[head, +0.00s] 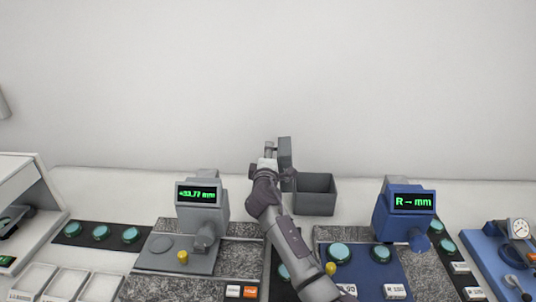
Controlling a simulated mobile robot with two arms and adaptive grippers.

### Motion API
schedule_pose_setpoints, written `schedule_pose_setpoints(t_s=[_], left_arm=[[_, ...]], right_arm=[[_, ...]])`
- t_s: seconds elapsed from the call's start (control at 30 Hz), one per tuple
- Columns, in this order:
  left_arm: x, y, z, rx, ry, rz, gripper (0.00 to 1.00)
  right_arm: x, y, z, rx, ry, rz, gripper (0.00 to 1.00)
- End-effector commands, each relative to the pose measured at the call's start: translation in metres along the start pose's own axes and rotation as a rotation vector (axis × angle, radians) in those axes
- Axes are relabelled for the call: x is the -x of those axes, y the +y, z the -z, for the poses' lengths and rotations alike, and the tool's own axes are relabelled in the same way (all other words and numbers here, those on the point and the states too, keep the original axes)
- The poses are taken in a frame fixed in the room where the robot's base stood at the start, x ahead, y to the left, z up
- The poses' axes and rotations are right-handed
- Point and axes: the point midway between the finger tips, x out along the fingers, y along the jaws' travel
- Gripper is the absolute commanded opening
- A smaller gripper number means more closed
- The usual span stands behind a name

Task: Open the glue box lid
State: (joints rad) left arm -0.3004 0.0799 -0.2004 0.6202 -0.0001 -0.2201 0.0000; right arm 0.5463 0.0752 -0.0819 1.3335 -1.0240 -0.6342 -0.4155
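A grey open-topped box (315,203), which looks like the glue box, stands at the back of the bench near the wall. Its dark inside shows from above. A grey upright plate (285,151), which looks like its lid, stands at the box's left edge. My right gripper (270,152) is just left of this plate, at about the same height. It is small and seen from behind, so I cannot tell whether its fingers touch the plate or how far apart they are. My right arm hides part of the bench. My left gripper is not in view.
A grey instrument with a green readout (196,194) stands left of my arm, and a blue one (408,202) stands right of the box. Round teal discs (101,232) lie in dark strips. White trays (38,280) are at the lower left. The wall behind is bare.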

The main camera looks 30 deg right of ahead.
Motion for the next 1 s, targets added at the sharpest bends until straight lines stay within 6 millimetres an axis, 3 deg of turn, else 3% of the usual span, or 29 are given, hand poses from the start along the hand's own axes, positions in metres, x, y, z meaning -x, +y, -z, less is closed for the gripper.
schedule_pose_setpoints(t_s=[0.27,0.7,1.0], left_arm=[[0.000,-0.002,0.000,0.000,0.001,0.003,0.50],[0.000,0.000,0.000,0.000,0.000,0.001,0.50],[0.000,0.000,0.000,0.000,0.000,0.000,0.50]], right_arm=[[0.015,0.000,0.000,-0.001,0.002,-0.001,0.36],[0.102,-0.001,0.000,-0.001,0.001,0.002,0.36],[0.120,0.000,0.000,0.000,0.000,0.000,0.36]])
